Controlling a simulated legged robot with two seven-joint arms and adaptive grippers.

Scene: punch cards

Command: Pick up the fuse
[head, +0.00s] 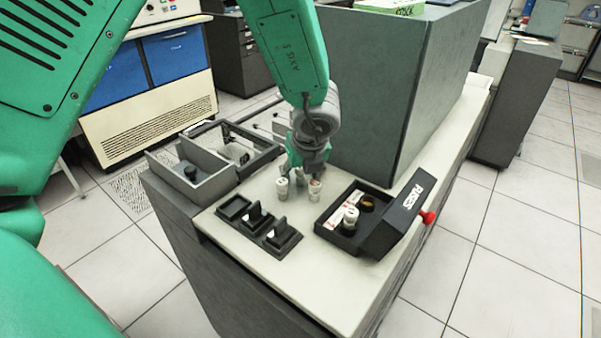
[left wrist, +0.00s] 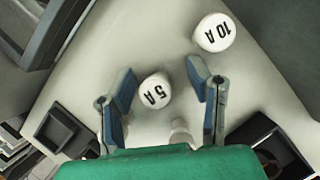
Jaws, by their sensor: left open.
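My left gripper (head: 305,165) points down over the pale counter top, among small white fuses. In the left wrist view its fingers (left wrist: 160,76) are open, one on each side of a white fuse marked 5 A (left wrist: 155,90); I see no grip on it. A white fuse marked 10 A (left wrist: 214,32) stands outside the fingers, beyond the right one. Another pale piece (left wrist: 180,132) is partly hidden by my green gripper body. In the head view a left fuse (head: 282,188) and a right fuse (head: 315,189) stand under the gripper; their labels are unreadable. My right gripper is not in view.
A black fuse box (head: 340,238) with a tilted lid (head: 402,209) and a red knob (head: 428,217) stands right; a white fuse (head: 350,219) is inside. Black switches (head: 284,235) are in front, grey trays (head: 207,184) left. A tall grey cabinet (head: 375,90) rises behind.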

